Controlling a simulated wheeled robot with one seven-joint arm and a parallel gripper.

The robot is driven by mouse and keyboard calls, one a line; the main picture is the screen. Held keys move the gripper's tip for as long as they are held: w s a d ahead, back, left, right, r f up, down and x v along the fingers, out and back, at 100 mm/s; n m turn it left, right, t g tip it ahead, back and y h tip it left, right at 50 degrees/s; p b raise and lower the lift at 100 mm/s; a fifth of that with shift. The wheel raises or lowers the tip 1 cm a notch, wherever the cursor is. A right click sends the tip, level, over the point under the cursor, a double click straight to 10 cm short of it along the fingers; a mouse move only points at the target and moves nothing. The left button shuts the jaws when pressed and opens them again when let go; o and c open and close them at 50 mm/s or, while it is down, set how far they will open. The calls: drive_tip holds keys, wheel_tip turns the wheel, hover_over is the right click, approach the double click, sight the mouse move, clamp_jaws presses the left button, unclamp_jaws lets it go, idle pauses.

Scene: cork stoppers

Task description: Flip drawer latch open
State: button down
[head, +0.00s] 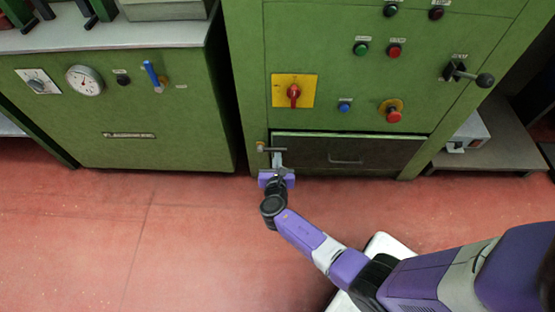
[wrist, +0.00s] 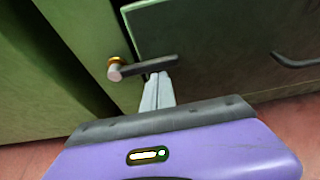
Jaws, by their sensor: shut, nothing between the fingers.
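The drawer latch (wrist: 142,69) is a dark bar on a brass-collared pivot with a pale round end. It lies nearly level, reaching right from the pivot across the drawer's left edge; it also shows in the head view (head: 266,149). The dark drawer front (wrist: 222,45) looks closed in the green cabinet; it is also in the head view (head: 390,155). My gripper (wrist: 158,77) is shut and empty. Its fingertips are just below the latch bar, near its right part; I cannot tell whether they touch it.
The drawer has a handle (wrist: 296,61) right of the latch. Above it are a red rotary switch on a yellow plate (head: 294,90) and several buttons. Another green cabinet (head: 130,125) stands left. The red floor (head: 110,230) in front is clear.

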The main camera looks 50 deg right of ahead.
sight(273, 139)
drive_tip(key=shift+r+n+p, duration=0.35)
drive_tip(key=shift+n+p, duration=0.05)
drive_tip(key=shift+p, duration=0.2)
drive_tip(key=r+n+g+h+p, duration=0.1)
drive_tip(key=r+p, duration=0.1)
drive_tip(key=p, duration=0.1)
drive_tip(key=shift+n, duration=0.4)
drive_tip(key=shift+w+r+n+g+h+p, duration=0.15)
drive_tip(key=shift+r+n+g+h+p, duration=0.25)
drive_tip(key=shift+r+n+p, duration=0.45)
drive_tip(key=n, duration=0.1)
drive_tip(key=r+n+g+h, duration=0.1)
drive_tip(key=n, duration=0.1)
drive_tip(key=shift+w+a, duration=0.35)
drive_tip(key=shift+w, duration=0.05)
drive_tip(key=shift+w+a+r+n+h+b, duration=0.35)
drive_tip(key=shift+r+n+h, duration=0.1)
drive_tip(key=shift+n, duration=0.45)
drive_tip(key=shift+w+a+r+n+h+b, duration=0.25)
drive_tip(key=shift+n+h, duration=0.2)
drive_tip(key=shift+n, duration=0.4)
drive_tip(key=shift+w+r+n, duration=0.2)
drive_tip(key=shift+n, duration=0.2)
drive_tip(key=shift+s, duration=0.1)
